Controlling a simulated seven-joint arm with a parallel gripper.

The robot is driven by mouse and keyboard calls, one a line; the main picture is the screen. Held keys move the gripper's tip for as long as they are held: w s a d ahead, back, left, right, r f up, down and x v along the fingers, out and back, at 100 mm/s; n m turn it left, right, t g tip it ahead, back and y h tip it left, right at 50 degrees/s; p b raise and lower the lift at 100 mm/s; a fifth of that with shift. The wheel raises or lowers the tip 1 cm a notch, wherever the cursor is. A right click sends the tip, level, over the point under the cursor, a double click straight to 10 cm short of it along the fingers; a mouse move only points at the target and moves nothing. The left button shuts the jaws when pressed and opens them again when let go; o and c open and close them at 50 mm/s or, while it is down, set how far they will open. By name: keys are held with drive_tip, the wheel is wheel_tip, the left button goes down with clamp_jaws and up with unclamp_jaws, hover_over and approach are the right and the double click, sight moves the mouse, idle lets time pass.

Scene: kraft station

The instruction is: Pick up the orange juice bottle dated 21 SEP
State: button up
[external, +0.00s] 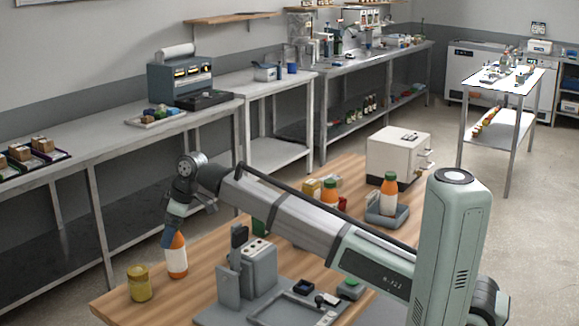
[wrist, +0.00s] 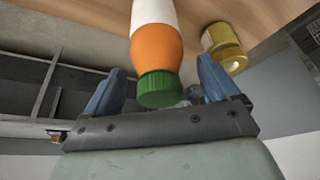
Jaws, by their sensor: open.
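An orange juice bottle (external: 177,257) with an orange body, white label band and green cap stands at the left end of the wooden table. My gripper (external: 171,231) is over its top, pointing down. In the wrist view the bottle (wrist: 156,45) shows its green cap between my open blue fingers (wrist: 160,88), with gaps at both sides. A second orange bottle (external: 331,190) stands behind my arm, its lower part hidden. No date is legible on any bottle.
A yellow jar (external: 139,284) stands left of the near bottle and shows in the wrist view (wrist: 224,43). A grey machine (external: 248,270) and tray (external: 300,308) are in front, a white box (external: 399,153) behind. Small boxes sit by the second bottle.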

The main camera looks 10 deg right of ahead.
drive_tip(key=shift+c, duration=0.4)
clamp_jaws()
idle(0.4)
